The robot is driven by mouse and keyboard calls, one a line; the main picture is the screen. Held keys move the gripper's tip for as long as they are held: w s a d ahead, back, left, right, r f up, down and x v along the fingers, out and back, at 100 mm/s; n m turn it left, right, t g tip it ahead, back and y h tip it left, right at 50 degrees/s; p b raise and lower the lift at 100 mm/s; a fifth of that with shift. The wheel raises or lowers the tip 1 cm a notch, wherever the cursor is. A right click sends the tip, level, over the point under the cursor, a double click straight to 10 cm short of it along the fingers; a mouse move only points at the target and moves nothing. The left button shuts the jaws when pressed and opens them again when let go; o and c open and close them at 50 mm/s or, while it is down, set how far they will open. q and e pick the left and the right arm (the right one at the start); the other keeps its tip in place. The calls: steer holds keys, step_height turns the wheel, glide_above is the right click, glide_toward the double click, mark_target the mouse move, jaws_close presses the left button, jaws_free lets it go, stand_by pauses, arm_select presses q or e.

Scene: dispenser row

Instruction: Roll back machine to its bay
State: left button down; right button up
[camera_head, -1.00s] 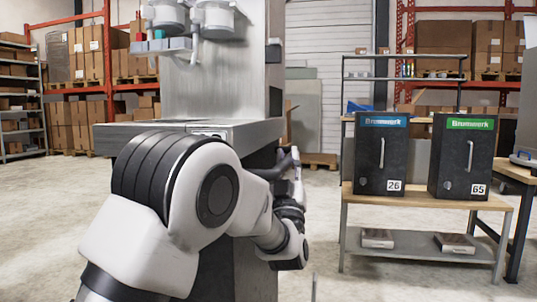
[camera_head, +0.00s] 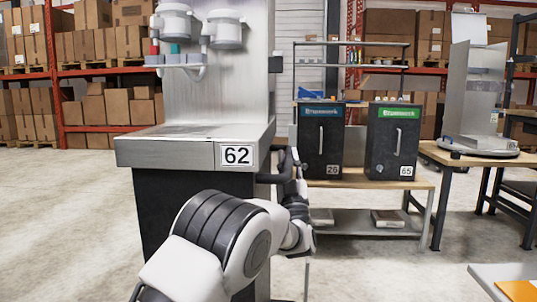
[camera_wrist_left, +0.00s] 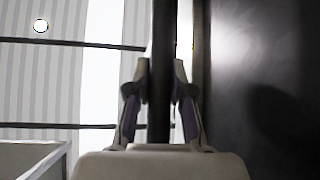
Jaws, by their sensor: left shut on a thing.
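The machine is a steel-topped dispenser with a dark body (camera_head: 190,190), a tall steel back panel (camera_head: 220,75) and a label reading 62 (camera_head: 237,155) on its front edge. Two white canisters (camera_head: 200,27) hang on the panel. My left gripper (camera_head: 291,170) is at the machine's right side, shut on a dark handle bar. In the left wrist view this handle bar (camera_wrist_left: 160,80) stands between the two fingers (camera_wrist_left: 159,105), with a dark panel to its right. My right gripper is out of view. I cannot make out a marked bay.
A wooden-topped bench (camera_head: 395,183) holds two black cabinets, labelled 26 (camera_head: 320,140) and 65 (camera_head: 392,142), right of the machine. A table with a steel device (camera_head: 475,100) stands further right. A pale tabletop edge (camera_head: 500,275) shows lower right. Concrete floor (camera_head: 70,220) is open at left.

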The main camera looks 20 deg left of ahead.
arm_select(q)
steer(key=w+d+p, duration=0.2)
steer(key=d, duration=0.5)
steer(key=shift+d, duration=0.3)
steer(key=shift+f, duration=0.1)
steer(key=c, duration=1)
jaws_free()
steer(key=shift+s+a, duration=0.1)
steer(key=shift+a, duration=0.15)
